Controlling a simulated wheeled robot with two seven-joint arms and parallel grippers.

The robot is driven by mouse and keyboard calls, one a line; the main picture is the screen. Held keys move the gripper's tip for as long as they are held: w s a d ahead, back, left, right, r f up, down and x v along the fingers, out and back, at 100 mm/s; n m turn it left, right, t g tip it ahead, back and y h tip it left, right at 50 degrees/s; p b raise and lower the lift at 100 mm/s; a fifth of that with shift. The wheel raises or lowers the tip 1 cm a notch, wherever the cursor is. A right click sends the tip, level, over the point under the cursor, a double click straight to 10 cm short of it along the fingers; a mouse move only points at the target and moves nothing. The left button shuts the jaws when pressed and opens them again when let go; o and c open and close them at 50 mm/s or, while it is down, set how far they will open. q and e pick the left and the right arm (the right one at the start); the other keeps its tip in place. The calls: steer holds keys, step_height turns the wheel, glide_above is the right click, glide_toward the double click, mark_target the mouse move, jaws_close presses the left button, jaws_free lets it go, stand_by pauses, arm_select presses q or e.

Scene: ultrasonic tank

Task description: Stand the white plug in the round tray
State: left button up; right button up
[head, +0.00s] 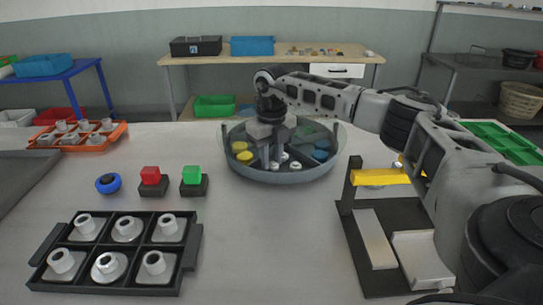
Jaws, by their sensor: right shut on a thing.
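The round tray (290,177) is a grey dish with a clear raised rim, standing at the back middle of the table. Yellow pieces lie in its left part, blue pieces in its right part, and small white plugs (295,166) stand in its front part. My right gripper (269,160) reaches down into the tray from above, over the white part. It is shut on a white plug, which the fingers largely hide; I cannot tell whether it touches the tray floor. My left gripper is not in view.
A black tray (108,288) with several metal fittings lies front left. Red (150,175) and green (193,175) buttons and a blue knob (109,183) stand behind it. A black fixture with a yellow bar (380,177) stands at right. The front middle is clear.

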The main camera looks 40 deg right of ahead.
stand_by(0.6)
stand_by(0.5)
stand_by(0.5)
steer(key=shift+f+p, duration=0.1)
steer(key=shift+p, duration=0.35)
stand_by(0.4)
steer(key=shift+f, duration=0.1)
stand_by(1.4)
steer(key=o, duration=1)
steer(key=shift+c, duration=0.2)
steer(key=shift+o, duration=0.3)
